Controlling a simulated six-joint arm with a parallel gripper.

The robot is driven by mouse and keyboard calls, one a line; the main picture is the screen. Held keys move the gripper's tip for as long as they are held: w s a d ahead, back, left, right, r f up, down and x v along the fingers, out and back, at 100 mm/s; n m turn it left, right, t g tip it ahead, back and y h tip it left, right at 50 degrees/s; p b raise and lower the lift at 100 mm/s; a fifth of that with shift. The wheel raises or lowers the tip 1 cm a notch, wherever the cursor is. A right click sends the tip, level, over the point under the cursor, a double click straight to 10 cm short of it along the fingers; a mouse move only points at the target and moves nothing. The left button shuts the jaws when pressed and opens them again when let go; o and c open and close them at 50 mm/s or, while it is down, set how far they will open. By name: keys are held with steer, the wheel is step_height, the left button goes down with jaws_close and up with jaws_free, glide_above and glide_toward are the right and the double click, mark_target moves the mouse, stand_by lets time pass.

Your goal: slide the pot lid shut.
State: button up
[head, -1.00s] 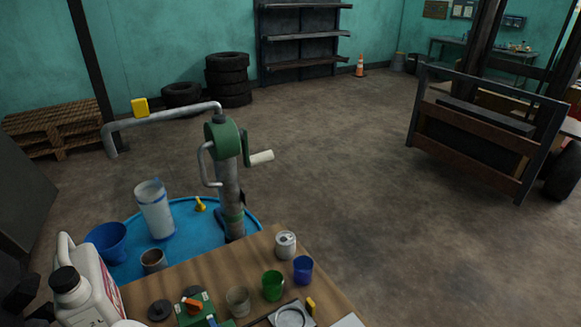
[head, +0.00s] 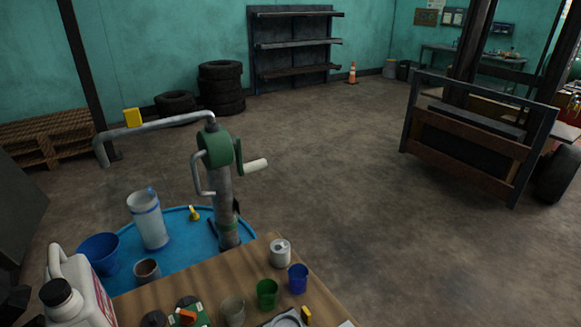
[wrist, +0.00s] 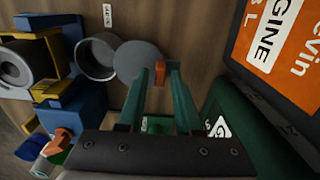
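In the wrist view, a round grey pot (wrist: 97,57) stands with its mouth uncovered. The flat grey pot lid (wrist: 136,61) lies beside its rim, to the right; whether the two touch is hard to tell. A small orange tab (wrist: 160,77) sits at the lid's lower right edge. My gripper (wrist: 160,70) has two teal fingers, one on each side of this tab and seemingly closed on it. The exact contact is small and hard to see. I cannot make out the gripper, or be sure of this pot, in the head view.
In the wrist view, blue and yellow blocks with a grey cylinder (wrist: 22,62) stand left. An orange and black panel (wrist: 270,45) and a dark green body are close on the right. In the head view, cups (head: 267,294) and a white jug (head: 85,295) crowd the bench.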

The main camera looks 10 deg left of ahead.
jaws_close()
stand_by(1.1)
